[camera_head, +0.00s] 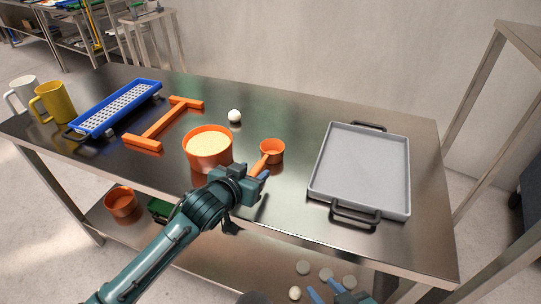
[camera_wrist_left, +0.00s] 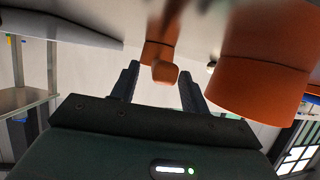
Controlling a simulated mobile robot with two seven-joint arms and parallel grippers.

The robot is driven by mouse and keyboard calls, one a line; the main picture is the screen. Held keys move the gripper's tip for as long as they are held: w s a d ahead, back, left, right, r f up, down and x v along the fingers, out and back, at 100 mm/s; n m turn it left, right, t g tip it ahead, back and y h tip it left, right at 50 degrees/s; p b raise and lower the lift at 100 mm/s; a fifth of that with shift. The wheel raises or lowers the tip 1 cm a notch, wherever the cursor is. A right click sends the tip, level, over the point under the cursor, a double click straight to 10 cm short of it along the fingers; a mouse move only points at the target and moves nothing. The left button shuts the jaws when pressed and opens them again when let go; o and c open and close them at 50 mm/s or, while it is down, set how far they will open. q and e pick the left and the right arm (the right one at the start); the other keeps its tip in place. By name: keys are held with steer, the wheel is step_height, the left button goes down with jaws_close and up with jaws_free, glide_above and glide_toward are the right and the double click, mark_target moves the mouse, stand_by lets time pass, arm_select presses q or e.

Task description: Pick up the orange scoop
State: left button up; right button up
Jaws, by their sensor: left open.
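The orange scoop (camera_head: 272,155) stands on the steel table, its handle pointing toward my left gripper (camera_head: 264,176). In the left wrist view the scoop's handle end (camera_wrist_left: 165,72) appears between the two fingers of the left gripper (camera_wrist_left: 160,85). The fingers are apart, with a gap visible on both sides of the handle, so the gripper is open and not closed on it. How far the handle reaches in between the fingers is hard to tell. My right gripper (camera_head: 325,290) is low at the bottom edge of the head view, its fingers apart and empty.
An orange tub (camera_head: 210,164) of pale grainy contents stands close left of the scoop, and looms large in the left wrist view (camera_wrist_left: 262,70). A grey tray (camera_head: 362,168) lies right. A white ball (camera_head: 234,116), orange frame (camera_head: 163,123), blue rack (camera_head: 120,105) and yellow mug (camera_head: 55,103) are further off.

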mark_target(263, 165)
arm_select(q)
steer(key=shift+x, duration=1.4)
jaws_close()
